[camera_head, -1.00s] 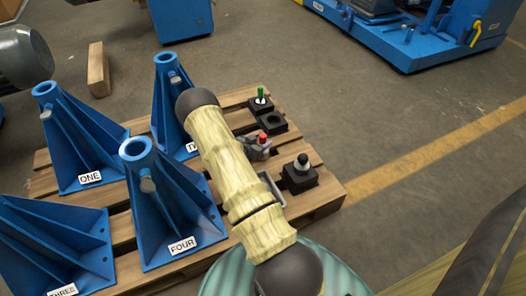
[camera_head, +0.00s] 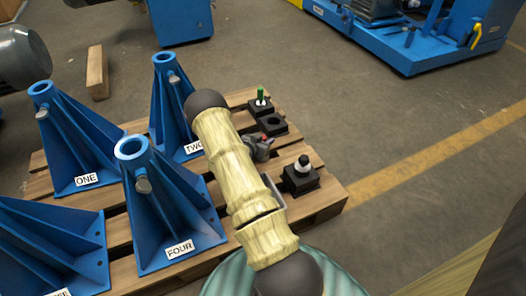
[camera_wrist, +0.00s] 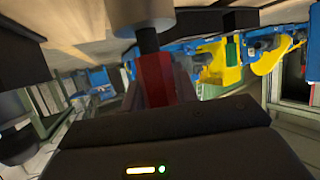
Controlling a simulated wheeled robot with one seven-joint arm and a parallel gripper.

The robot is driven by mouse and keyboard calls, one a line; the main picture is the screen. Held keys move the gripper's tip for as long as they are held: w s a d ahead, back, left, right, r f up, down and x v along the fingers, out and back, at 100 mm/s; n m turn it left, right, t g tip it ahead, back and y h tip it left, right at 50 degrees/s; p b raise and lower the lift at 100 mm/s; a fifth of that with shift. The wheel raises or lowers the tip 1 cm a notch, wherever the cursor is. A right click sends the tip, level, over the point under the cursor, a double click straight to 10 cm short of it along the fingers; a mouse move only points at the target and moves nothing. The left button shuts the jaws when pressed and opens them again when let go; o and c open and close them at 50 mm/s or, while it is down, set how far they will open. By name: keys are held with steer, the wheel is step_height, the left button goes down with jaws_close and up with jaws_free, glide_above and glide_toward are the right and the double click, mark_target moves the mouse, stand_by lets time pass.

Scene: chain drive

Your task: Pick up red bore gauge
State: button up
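The red bore gauge shows in the wrist view as a red handle (camera_wrist: 155,80) with a dark stem and a wide pale collar (camera_wrist: 142,14) that runs out of the frame. In the head view its red top (camera_head: 264,139) shows at my gripper (camera_head: 258,149), over the right part of the pallet. My gripper appears shut on the red handle, with a grey finger (camera_wrist: 185,85) right against it. The gauge's lower end is hidden in the head view by my arm.
A green gauge (camera_head: 260,94) in a black holder and an empty black holder (camera_head: 272,124) stand just beyond my gripper. A black gauge (camera_head: 303,164) stands to the right. Several blue stands, one labelled FOUR (camera_head: 165,215), fill the pallet's left. Open floor lies right.

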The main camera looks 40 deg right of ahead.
jaws_close()
stand_by(1.0)
steer(key=shift+r, duration=0.1)
